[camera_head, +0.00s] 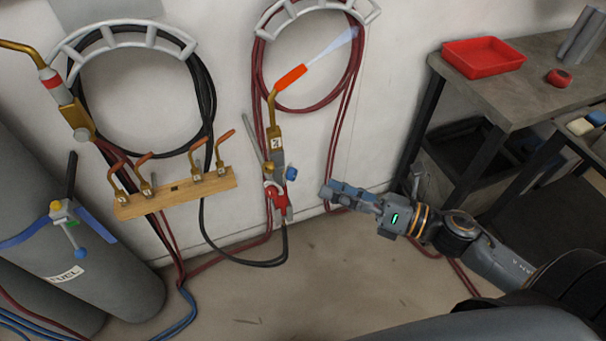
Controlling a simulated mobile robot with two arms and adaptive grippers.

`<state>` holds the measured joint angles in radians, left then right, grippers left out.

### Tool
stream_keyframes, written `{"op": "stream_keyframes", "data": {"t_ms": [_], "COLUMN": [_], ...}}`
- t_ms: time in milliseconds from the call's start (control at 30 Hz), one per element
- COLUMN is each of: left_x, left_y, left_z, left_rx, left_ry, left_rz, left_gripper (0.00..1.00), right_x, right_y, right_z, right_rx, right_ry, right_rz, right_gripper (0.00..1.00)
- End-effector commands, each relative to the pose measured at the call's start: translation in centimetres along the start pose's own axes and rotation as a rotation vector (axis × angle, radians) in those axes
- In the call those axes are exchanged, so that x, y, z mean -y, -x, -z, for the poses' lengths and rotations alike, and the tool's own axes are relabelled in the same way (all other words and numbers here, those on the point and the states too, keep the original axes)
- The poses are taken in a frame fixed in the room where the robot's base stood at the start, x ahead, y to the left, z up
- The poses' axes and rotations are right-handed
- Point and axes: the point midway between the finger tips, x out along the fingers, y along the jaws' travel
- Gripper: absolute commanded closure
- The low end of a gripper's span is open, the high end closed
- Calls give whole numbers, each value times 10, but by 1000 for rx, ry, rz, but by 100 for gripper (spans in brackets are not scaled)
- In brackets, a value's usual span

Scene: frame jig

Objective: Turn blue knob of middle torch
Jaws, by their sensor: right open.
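The middle torch (275,148) hangs upright by the wall, with a brass body, a numbered tag and an orange tip. A pale blue-white flame (333,46) comes off the tip to the upper right. The blue knob (291,173) sticks out on the right side of the torch body, above red fittings (279,200). My right gripper (328,192) comes in from the right, open and empty, pointing left. In the picture it is a short way to the right of and slightly below the blue knob, apart from it. My left gripper is not in view.
Another torch (68,103) hangs at left. A wooden rack (176,194) with copper tips is on the wall. Grey cylinders (95,262) stand at lower left. Red hoses hang behind my right gripper. A workbench with a red tray (483,57) is at right.

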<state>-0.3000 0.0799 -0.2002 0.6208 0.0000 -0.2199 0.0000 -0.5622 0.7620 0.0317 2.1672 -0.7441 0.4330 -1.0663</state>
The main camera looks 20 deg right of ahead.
Motion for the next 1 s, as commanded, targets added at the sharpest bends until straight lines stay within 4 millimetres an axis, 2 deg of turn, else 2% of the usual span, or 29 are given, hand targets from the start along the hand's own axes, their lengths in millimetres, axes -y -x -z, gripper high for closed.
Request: {"op": "stream_keyframes", "data": {"t_ms": [200, 500, 933, 1000], "left_x": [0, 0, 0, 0], "left_y": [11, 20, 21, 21], "left_z": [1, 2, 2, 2], "left_rx": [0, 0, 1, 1], "left_ry": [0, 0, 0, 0], "left_rz": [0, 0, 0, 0], "left_gripper": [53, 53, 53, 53], "right_x": [-2, -1, 0, 0], "right_y": [-34, -66, -73, -73], "right_z": [-3, -2, 0, 0], "right_rx": [2, 2, 0, 0], "right_ry": [3, 0, -1, -1], "right_rz": [-2, 0, 2, 1], "right_gripper": [52, 52, 52, 67]}}
